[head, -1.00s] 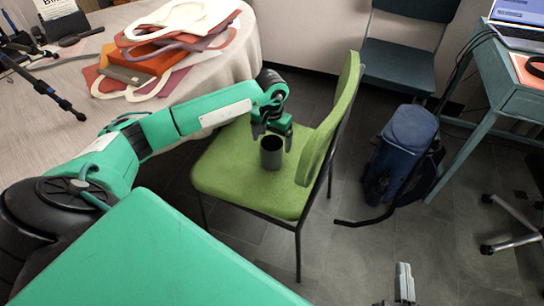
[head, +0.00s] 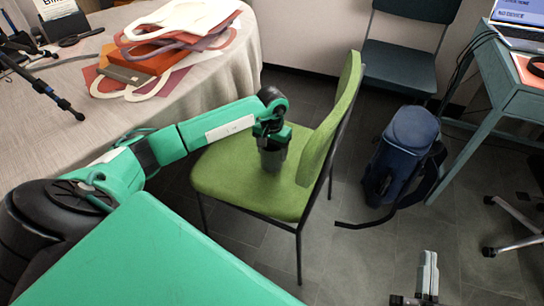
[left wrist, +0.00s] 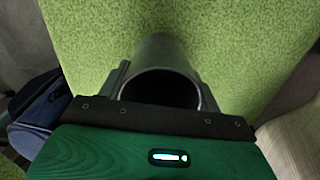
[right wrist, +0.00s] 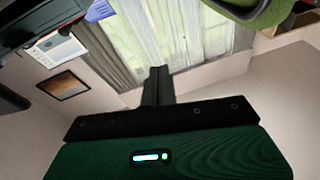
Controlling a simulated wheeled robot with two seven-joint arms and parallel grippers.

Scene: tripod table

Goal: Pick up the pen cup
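The dark grey pen cup (head: 272,161) stands upright on the green seat of the chair (head: 225,180). My left gripper (head: 271,143) is over it from above, with its fingers reaching down around the cup's upper part. In the left wrist view the cup (left wrist: 165,50) sits between the two fingers (left wrist: 164,78), its round mouth close to the palm. The fingers are spread about as wide as the cup; firm contact is not clear. My right gripper (head: 429,270) is low at the bottom right of the head view, empty, its fingers together, as the right wrist view (right wrist: 158,80) shows.
The chair's green backrest (head: 333,120) rises just right of the cup. A table (head: 215,75) with felt bags (head: 165,50) stands at the left. A blue backpack (head: 400,155) is on the floor to the right, near a teal desk (head: 500,100).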

